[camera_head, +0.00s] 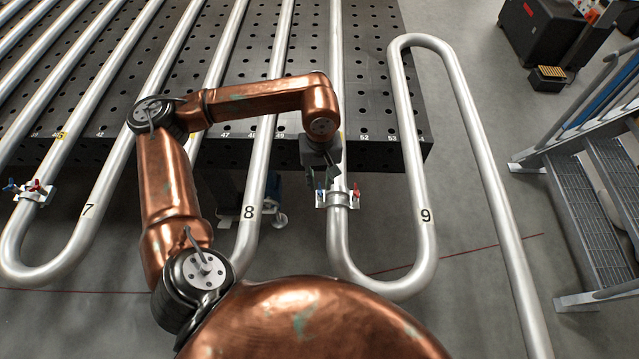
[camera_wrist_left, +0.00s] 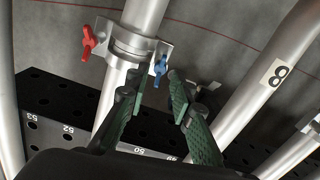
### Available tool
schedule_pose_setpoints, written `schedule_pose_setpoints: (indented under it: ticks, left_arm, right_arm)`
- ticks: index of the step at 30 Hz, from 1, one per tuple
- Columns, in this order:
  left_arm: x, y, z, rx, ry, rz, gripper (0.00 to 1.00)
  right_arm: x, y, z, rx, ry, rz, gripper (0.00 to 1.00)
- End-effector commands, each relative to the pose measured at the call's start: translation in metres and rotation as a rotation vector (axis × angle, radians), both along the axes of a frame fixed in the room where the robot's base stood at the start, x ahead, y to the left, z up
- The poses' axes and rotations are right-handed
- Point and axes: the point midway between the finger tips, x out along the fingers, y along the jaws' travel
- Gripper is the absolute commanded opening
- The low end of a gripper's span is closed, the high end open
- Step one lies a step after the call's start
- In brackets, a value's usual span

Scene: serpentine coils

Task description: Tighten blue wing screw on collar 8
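A metal collar (camera_head: 339,200) clamps a silver pipe between the pipes labelled 8 (camera_head: 249,212) and 9. It also shows in the left wrist view (camera_wrist_left: 132,45). The blue wing screw (camera_wrist_left: 160,70) is on one side of the collar, and a red wing screw (camera_wrist_left: 88,42) is on the other. My left gripper (camera_head: 325,178) is just above the collar on the blue side. In the left wrist view its green-padded fingers (camera_wrist_left: 159,82) are apart, with the blue screw showing between or just past the tips; I cannot tell if they touch it. My right gripper is not in view.
The perforated dark table (camera_head: 375,155) lies beyond the collar. The pipe labelled 9 (camera_head: 426,225) bends close by on the right. Another collar (camera_head: 34,192) with blue and red screws is at far left. Metal stairs (camera_head: 610,190) stand at right.

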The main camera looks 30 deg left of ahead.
Motion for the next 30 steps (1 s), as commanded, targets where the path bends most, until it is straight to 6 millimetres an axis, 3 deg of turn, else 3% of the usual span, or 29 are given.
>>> schedule_pose_setpoints:
  ticks: [9,15,30]
  left_arm:
    - [0.001,0.000,0.067,0.000,-0.004,0.000,0.22]
    - [0.000,0.001,0.095,0.000,-0.001,0.000,0.22]
    - [-0.001,0.001,0.104,0.000,0.001,-0.001,0.22]
  right_arm:
    - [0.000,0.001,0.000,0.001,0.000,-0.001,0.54]
    - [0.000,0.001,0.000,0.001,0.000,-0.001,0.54]
    - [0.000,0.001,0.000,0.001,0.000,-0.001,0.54]
